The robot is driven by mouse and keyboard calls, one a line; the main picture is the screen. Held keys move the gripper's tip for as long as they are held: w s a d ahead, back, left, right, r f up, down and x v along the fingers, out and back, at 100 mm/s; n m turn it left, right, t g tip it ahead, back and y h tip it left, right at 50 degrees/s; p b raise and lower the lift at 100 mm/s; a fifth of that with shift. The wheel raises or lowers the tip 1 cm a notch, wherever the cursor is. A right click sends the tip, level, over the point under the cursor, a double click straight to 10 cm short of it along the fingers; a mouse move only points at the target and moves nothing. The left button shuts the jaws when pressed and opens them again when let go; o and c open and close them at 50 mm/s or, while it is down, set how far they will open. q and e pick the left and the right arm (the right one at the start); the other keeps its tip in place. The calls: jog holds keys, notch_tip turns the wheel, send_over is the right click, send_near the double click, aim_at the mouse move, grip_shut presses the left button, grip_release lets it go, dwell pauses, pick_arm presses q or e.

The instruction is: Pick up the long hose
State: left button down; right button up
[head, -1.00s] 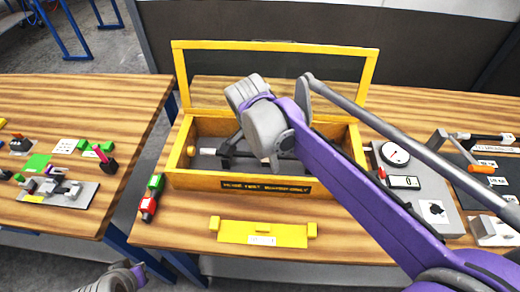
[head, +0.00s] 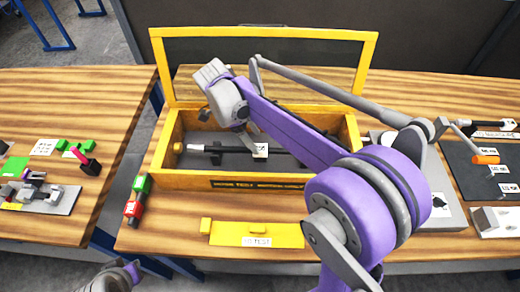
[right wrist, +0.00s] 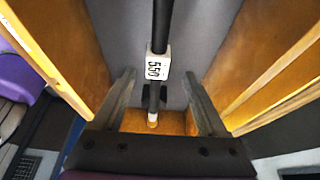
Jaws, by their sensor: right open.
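The long hose (head: 282,152) is a thin black length lying across the floor of an open yellow-and-wood box (head: 163,160). It has a pale left end and a white tag. In the right wrist view the hose (right wrist: 160,22) runs down the picture, with the tag (right wrist: 157,66) reading 550. My right gripper (head: 207,114) is over the left part of the box, its fingers mostly hidden in the head view. In the right wrist view the gripper (right wrist: 158,75) is open, fingers on either side of the hose and apart from it. My left arm's end (head: 118,278) shows at the bottom edge, its jaws unclear.
The box's raised lid frame (head: 372,65) stands behind. Wooden box walls (right wrist: 255,60) flank the gripper. A yellow labelled plate (head: 257,234) lies in front, a green-and-red piece (head: 137,195) at left. A grey gauge unit and orange-handled tool (head: 485,159) are at right.

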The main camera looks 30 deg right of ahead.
jog(key=x, duration=0.3)
jog(key=shift+s+f, duration=0.25)
jog(key=shift+f, duration=0.1)
grip_shut()
